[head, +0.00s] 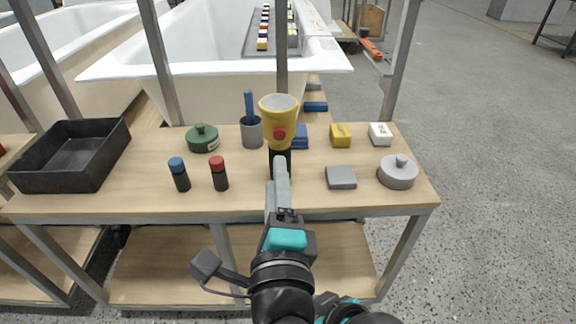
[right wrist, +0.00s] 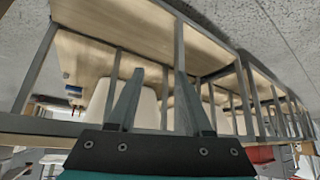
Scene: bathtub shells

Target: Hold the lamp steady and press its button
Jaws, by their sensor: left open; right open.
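The lamp (head: 279,108) stands upright near the middle of the table in the head view. It has a wide yellow head, a red button (head: 279,133) on the side facing me and a black lower body. My left gripper (head: 278,172) is just in front of the black body, its fingers seen nearly edge-on and covering part of it. It is open; whether the fingers straddle or touch the body I cannot tell. My right gripper (right wrist: 156,75) shows in the right wrist view, open with nothing between its fingers. The lamp is not visible there.
The wooden table (head: 120,200) also holds a black tray (head: 72,155), blue-capped (head: 179,174) and red-capped (head: 219,173) bottles, a green lidded pot (head: 202,138), a grey cup (head: 251,132), a grey block (head: 341,177) and a grey lidded pot (head: 398,172). A metal post (head: 282,50) rises behind the lamp.

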